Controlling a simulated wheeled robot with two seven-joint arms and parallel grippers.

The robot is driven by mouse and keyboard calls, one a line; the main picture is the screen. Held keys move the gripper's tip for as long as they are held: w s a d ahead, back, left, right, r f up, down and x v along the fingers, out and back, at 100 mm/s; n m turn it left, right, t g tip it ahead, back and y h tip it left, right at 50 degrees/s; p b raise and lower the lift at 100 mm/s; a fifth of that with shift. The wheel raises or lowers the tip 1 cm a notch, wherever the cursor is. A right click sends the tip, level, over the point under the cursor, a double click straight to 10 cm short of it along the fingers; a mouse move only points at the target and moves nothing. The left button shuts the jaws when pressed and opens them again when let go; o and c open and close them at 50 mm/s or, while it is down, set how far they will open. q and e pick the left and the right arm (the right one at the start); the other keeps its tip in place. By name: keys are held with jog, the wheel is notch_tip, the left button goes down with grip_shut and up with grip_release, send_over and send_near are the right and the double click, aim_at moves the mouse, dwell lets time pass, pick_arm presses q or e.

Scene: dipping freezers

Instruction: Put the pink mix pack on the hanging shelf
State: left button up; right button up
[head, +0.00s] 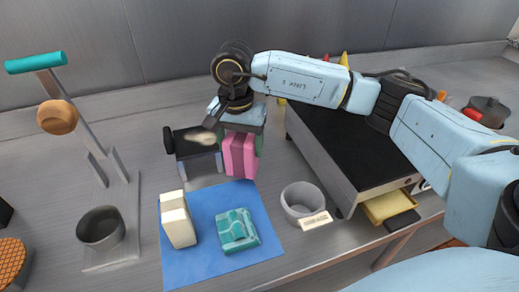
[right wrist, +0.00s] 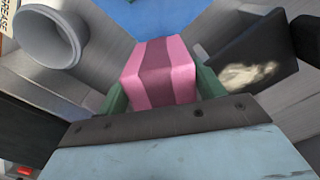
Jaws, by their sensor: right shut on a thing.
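My right gripper (head: 240,140) is shut on the pink mix pack (head: 238,156), a block with a darker pink band. It holds the pack upright above the counter, behind the blue mat. In the right wrist view the pack (right wrist: 160,72) sits between the green fingers (right wrist: 160,95). A small black raised platform (head: 180,148) with a pale patch on top stands just left of the pack; it also shows in the right wrist view (right wrist: 225,50). I cannot tell whether it is the hanging shelf. My left gripper is not in view.
A blue mat (head: 205,260) bears a cream pack (head: 178,222) and a teal pack (head: 237,232). A grey cup (head: 299,200) stands right of it, before a black-topped griddle (head: 345,140). A stand (head: 110,215) with a teal bar and metal cup is at left.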

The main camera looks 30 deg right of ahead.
jog(key=w+d+r+m, duration=0.2)
jog(key=w+d+m, duration=0.2)
jog(key=m, duration=1)
jog(key=w+d+r+m, duration=0.3)
jog(key=w+d+m, duration=0.2)
jog(key=m, duration=1)
jog(key=shift+d+r, duration=0.3)
jog(key=shift+d, duration=0.7)
notch_tip(320, 180, down, 10)
jog(key=shift+r, duration=0.15)
